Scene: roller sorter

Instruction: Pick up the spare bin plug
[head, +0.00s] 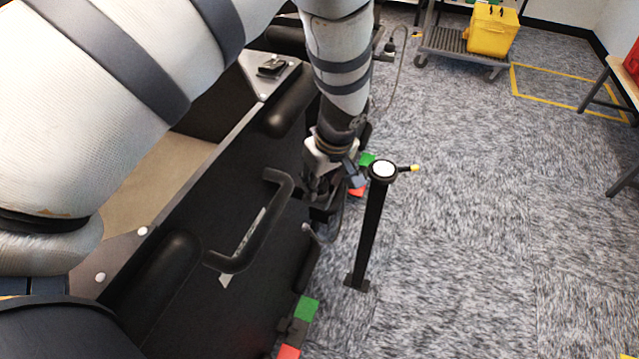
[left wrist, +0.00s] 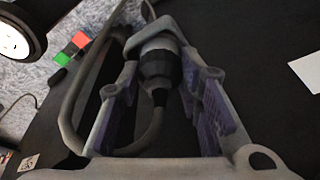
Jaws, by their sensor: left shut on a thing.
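The spare bin plug (left wrist: 160,68) is a dark, rounded plug with a grey collar and a cable, seen in the left wrist view. It sits between the purple-padded fingers of my left gripper (left wrist: 158,88), which is shut on it. In the head view my left gripper (head: 318,192) points down at the right side of the black machine (head: 215,205), beside the post. The plug itself is hard to make out there, hidden by the gripper and wrist. The plug's cable (left wrist: 92,80) loops to the left in the wrist view. My right gripper is not in view.
A black post with a white round top (head: 383,168) and yellow-tipped lever stands just right of my gripper. A black handle (head: 270,230) sticks up from the machine. Green (head: 307,309) and red blocks line its edge.

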